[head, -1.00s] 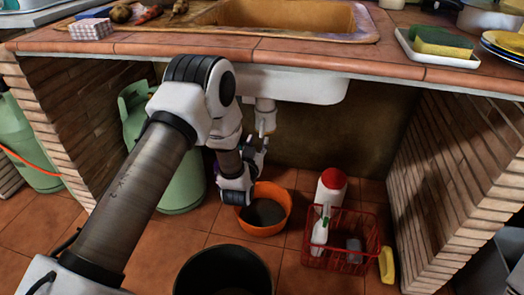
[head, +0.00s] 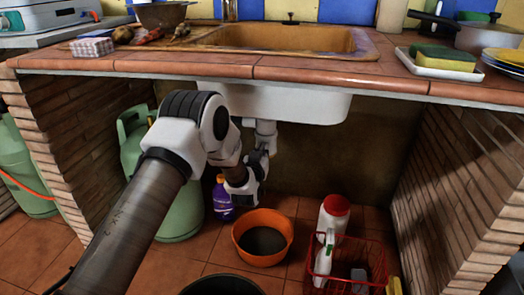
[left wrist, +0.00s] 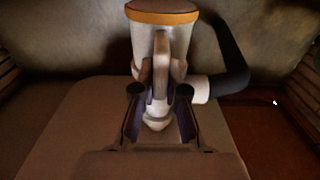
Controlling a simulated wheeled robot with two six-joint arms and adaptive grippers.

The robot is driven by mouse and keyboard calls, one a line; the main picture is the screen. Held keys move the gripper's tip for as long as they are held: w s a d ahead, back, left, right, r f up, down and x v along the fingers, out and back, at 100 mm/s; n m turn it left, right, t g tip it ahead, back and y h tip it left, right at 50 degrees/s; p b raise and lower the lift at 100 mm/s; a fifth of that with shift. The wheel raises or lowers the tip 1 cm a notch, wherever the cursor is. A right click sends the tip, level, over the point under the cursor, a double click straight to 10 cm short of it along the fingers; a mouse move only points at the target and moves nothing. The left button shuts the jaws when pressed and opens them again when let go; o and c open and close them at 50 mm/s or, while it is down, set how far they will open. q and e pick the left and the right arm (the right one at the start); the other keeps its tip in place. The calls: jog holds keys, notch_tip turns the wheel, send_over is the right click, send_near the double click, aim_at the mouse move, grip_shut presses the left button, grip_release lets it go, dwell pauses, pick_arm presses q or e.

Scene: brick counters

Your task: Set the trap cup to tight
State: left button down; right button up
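The trap cup (left wrist: 160,48) is a pale grey cup with an orange ring at its top, a raised fin down its front and a rounded tip below. In the head view the white trap (head: 265,130) hangs under the sink, partly hidden by my gripper. My left gripper (left wrist: 159,112) has its two fingers apart on either side of the cup's fin and lower tip, with small gaps showing. In the head view the left gripper (head: 264,158) is just below the trap. My right gripper is not in view.
An orange bowl (head: 237,249) stands on the floor below the trap. A red basket (head: 345,264) with bottles is to its right. A purple bottle (head: 222,203) and a green gas cylinder (head: 180,215) stand left. Brick walls (head: 465,185) close both sides; the sink basin (head: 315,107) is above.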

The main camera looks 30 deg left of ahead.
aim_at(270, 144)
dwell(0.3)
pick_arm(q)
jog(key=d+n+g+y, duration=0.1)
jog(key=y, duration=0.1)
jog(key=w+d+n+g+y+p, duration=0.1)
jog(key=n+y, duration=0.1)
jog(key=n+g+y+p, duration=0.1)
jog(key=n+g+y, duration=0.1)
jog(key=y, duration=0.1)
jog(key=shift+w+d, duration=0.25)
jog(key=shift+d, duration=0.15)
jog(key=shift+w+d+n+g+y, duration=0.25)
jog(key=shift+n+g+y, duration=0.55)
jog(key=c, duration=1.2)
grip_release()
